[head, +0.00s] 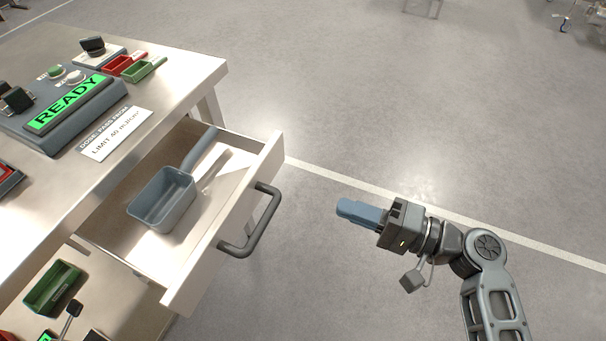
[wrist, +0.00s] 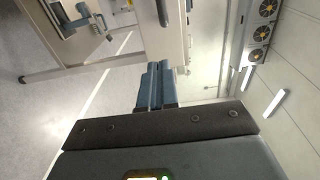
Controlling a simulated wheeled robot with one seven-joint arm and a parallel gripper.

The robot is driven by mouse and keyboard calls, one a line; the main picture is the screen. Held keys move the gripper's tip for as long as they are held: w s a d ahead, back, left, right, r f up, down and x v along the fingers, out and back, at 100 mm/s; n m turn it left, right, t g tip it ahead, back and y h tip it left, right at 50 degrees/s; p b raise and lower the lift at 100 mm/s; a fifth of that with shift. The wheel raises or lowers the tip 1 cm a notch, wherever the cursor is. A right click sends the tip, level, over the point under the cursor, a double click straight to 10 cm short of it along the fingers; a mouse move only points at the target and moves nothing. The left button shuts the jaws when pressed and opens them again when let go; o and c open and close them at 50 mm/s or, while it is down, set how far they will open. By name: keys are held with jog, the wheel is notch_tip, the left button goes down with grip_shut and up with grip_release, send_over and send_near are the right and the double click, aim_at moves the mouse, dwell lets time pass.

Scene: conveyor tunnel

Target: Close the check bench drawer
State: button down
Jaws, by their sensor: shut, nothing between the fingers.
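The check bench (head: 190,70) stands at the left in the head view. Its drawer (head: 192,262) is pulled well out, with a dark bar handle (head: 264,228) on its front. A blue-grey scoop (head: 163,199) lies inside the drawer. My gripper (head: 342,210) is shut and empty. It is to the right of the handle in the picture, apart from it, with its blue fingers pointing left toward the drawer front. In the wrist view the fingers (wrist: 154,75) reach up toward a pale panel, and I cannot tell the gap to it.
On the bench top are a panel with a green READY screen (head: 68,103), a printed card (head: 116,134), and red (head: 120,66) and green (head: 142,72) trays. A green bin (head: 53,288) sits below the drawer. The grey floor around my gripper is clear.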

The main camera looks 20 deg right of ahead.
jog(key=x, duration=0.4)
jog(key=p+x, duration=0.1)
jog(key=x, duration=0.9)
jog(key=shift+r+p, duration=0.25)
jog(key=shift+p, duration=0.1)
jog(key=shift+w, duration=0.1)
jog(key=b, duration=0.8)
send_near(184, 147)
jog(key=a, duration=0.1)
jog(key=w+a+r, duration=0.1)
jog(key=a, duration=0.1)
jog(key=w+a+r, duration=0.1)
jog(key=a, duration=0.1)
jog(key=shift+a+r, duration=0.15)
jog(key=shift+a, duration=0.05)
jog(key=shift+w+a+r, duration=0.1)
jog(key=shift+w+a, duration=0.4)
jog(key=shift+w+a+r, duration=0.1)
jog(key=shift+a+r, duration=0.05)
jog(key=shift+a, duration=0.05)
